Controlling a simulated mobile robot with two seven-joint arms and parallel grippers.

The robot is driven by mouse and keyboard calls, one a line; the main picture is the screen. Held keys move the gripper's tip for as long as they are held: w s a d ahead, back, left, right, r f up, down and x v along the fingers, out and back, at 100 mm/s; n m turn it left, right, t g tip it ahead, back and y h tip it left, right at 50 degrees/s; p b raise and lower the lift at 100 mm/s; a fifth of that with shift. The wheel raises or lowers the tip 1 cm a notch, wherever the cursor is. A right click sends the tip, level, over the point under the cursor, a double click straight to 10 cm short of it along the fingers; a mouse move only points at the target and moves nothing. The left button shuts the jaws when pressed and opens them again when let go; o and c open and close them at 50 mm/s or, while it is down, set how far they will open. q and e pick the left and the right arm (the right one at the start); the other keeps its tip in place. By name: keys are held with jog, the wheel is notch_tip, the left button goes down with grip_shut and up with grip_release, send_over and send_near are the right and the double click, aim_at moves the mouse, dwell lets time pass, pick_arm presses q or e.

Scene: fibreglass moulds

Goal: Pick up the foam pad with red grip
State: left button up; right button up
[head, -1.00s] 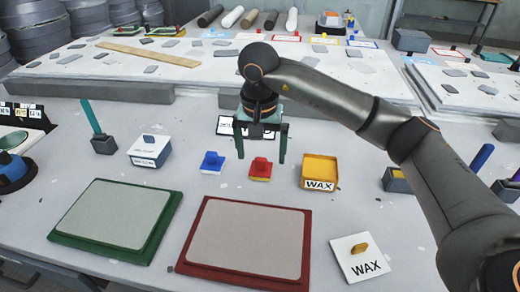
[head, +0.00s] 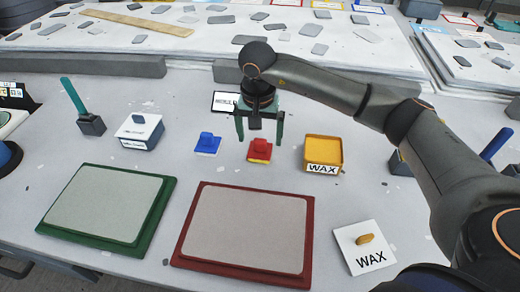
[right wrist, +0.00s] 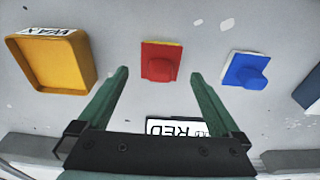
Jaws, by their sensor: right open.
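The foam pad with red grip (head: 260,150) lies on the grey table, its red top over a thin yellow layer. It also shows in the right wrist view (right wrist: 160,62), ahead of the fingertips. My right gripper (head: 259,142) is open and empty, its two green fingers spread to either side of the pad in the head view. In the right wrist view the open fingers (right wrist: 157,72) point toward the pad, which sits between and beyond their tips. I see no contact. My left gripper is out of view.
A blue pad (head: 208,144) stands left of the red one, and a yellow WAX box (head: 323,150) stands right. A red-framed board (head: 183,240) and a green-framed board (head: 158,215) lie in front. A white WAX lid (head: 350,262) lies front right. A label card (head: 222,101) lies behind.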

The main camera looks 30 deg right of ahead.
aim_at(260, 141)
jog(key=f, duration=0.5)
jog(key=shift+w+d, duration=0.2)
jog(key=shift+w, duration=0.1)
jog(key=shift+r, duration=0.1)
jog(key=c, duration=1.4)
jog(key=shift+o, duration=0.2)
jog(key=shift+r, duration=0.1)
jog(key=shift+r, duration=0.3)
notch_tip(260, 141, up, 2)
jog(key=shift+r, duration=0.25)
jog(key=s+a+r, duration=0.1)
jog(key=s+r, duration=0.8)
jog(key=s, duration=0.5)
jog(key=shift+r+b, duration=0.35)
